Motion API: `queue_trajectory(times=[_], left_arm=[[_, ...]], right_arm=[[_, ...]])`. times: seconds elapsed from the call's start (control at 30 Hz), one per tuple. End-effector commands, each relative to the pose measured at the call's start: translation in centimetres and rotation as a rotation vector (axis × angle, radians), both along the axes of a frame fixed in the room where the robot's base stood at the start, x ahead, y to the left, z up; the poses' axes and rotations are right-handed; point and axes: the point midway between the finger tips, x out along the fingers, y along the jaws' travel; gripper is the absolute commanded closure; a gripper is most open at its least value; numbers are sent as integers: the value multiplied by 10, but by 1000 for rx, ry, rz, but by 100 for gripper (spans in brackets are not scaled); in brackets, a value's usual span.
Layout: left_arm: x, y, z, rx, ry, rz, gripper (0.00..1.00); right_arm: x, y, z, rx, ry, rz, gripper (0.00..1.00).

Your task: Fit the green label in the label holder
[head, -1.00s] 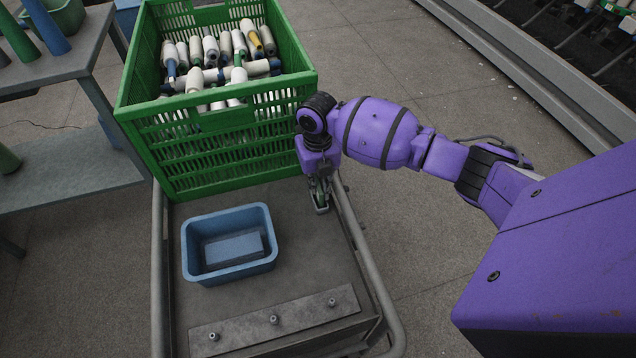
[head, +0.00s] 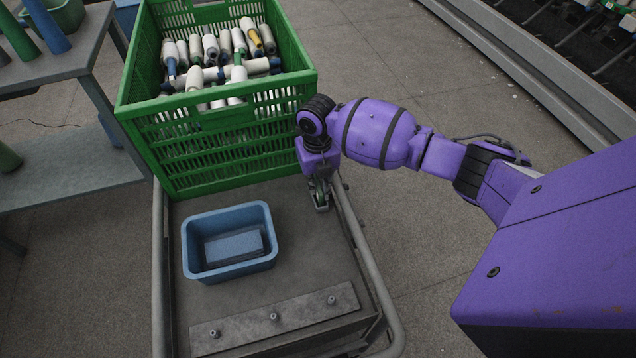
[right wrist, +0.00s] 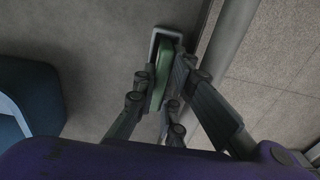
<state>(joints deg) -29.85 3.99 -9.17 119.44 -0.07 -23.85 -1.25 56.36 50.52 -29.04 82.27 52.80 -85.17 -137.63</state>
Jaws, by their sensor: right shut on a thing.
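The green label (right wrist: 165,68) is between the fingers of my right gripper (right wrist: 166,100) in the right wrist view. The gripper is shut on it. The label holder (right wrist: 158,37) is a small pale-rimmed frame on the trolley deck, around or right beside the label's far end. I cannot tell whether the label is fully seated. In the head view my right gripper (head: 321,200) points down at the holder, close to the trolley's right rail, and its fingers hide most of the label. My left gripper is not in view.
A green crate (head: 225,127) of yarn cones stands behind the gripper on the trolley. A blue bin (head: 190,254) with a blue block is to the left. A metal strip with pegs (head: 245,327) lies at the front. The trolley rail (head: 365,250) runs close on the right.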

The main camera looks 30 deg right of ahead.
Motion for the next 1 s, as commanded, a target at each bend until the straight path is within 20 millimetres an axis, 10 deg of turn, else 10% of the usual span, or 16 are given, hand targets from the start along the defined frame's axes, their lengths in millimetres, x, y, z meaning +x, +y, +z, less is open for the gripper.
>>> queue_trajectory(times=[0.23, 0.4, 1.0], left_arm=[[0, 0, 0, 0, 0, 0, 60], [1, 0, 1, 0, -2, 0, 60], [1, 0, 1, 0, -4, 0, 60]], right_arm=[[0, 0, 0, 0, 0, 0, 100], [0, 0, 0, 0, 0, 0, 68], [-1, -3, -1, -7, 3, -2, 50]])
